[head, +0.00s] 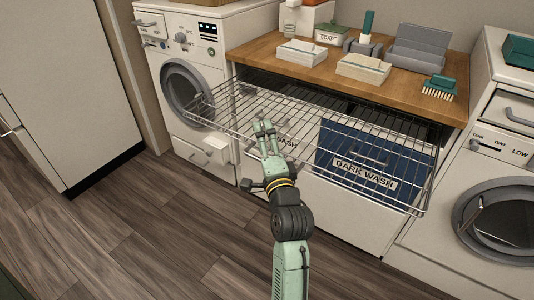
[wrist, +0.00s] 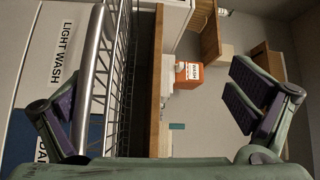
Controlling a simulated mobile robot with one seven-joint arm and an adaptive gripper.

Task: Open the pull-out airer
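The pull-out airer (head: 225,110) is a wire rack extended out from under the wooden counter, above the laundry drawers. Its front rail and wires also show in the wrist view (wrist: 97,60), on the left side. My gripper (head: 264,126) is at the airer's front edge, left of its middle. In the wrist view my gripper's (wrist: 152,95) two fingers are wide apart, and the rail runs close beside the left finger. I cannot tell whether that finger touches it. Nothing is gripped. My arm hides a small part of the front edge in the head view.
Below the airer are a white drawer and a blue "DARK WASH" drawer (head: 370,158). A washer (head: 185,80) stands left and a dryer (head: 500,190) right. Boxes, a soap box (head: 333,35) and a brush (head: 440,87) sit on the counter (head: 290,72). The floor (head: 150,230) in front is clear.

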